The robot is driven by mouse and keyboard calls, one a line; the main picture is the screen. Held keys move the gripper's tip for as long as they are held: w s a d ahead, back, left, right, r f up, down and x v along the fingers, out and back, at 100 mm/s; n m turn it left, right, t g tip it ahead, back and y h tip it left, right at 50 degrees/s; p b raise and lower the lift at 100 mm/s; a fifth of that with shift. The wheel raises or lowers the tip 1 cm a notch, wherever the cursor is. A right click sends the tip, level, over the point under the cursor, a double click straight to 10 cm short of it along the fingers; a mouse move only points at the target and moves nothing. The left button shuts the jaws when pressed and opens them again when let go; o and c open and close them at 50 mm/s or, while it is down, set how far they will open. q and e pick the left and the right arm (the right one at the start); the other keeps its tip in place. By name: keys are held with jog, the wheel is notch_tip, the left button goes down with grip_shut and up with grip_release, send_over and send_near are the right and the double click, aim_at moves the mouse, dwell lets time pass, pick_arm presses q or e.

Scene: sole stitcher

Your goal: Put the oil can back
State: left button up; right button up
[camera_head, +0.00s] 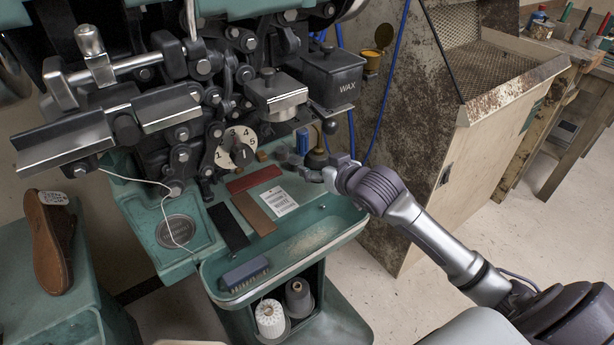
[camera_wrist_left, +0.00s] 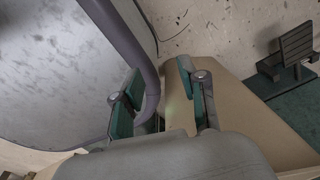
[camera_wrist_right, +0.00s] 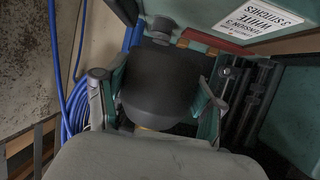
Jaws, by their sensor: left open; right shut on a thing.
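The oil can (camera_head: 317,158) is a small dark can with a thin upright spout, at the back right corner of the green machine table, partly hidden by my right gripper (camera_head: 328,176). In the right wrist view the dark round body of the can (camera_wrist_right: 160,85) sits between the two fingers of my right gripper (camera_wrist_right: 160,100), which is shut on it. I cannot tell whether its base touches the table. My left gripper (camera_wrist_left: 165,105) is open in the left wrist view and is outside the head view.
The green tray (camera_head: 345,222) at the table front holds a brush (camera_head: 245,273). A blue block (camera_head: 302,140) and the WAX box (camera_head: 333,75) are close to the can. Blue cables (camera_wrist_right: 76,105) hang beside the right gripper. A rusty cabinet (camera_head: 445,150) stands to the right.

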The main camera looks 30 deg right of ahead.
aim_at(307, 186)
jog(key=w, duration=0.4)
jog(key=shift+a+r, duration=0.1)
jog(key=shift+a, duration=0.2)
jog(key=shift+w+f, duration=0.25)
jog(key=shift+f, duration=0.35)
jog(key=shift+s+f, duration=0.1)
jog(key=shift+f, duration=0.4)
pick_arm(q)
jog(key=shift+s+f, duration=0.1)
jog(key=shift+s, duration=0.55)
pick_arm(e)
jog(key=shift+w+f, duration=0.2)
jog(key=shift+f, duration=2.3)
jog(key=shift+a+f, duration=0.1)
jog(key=o, duration=1.1)
jog(key=shift+o, duration=0.2)
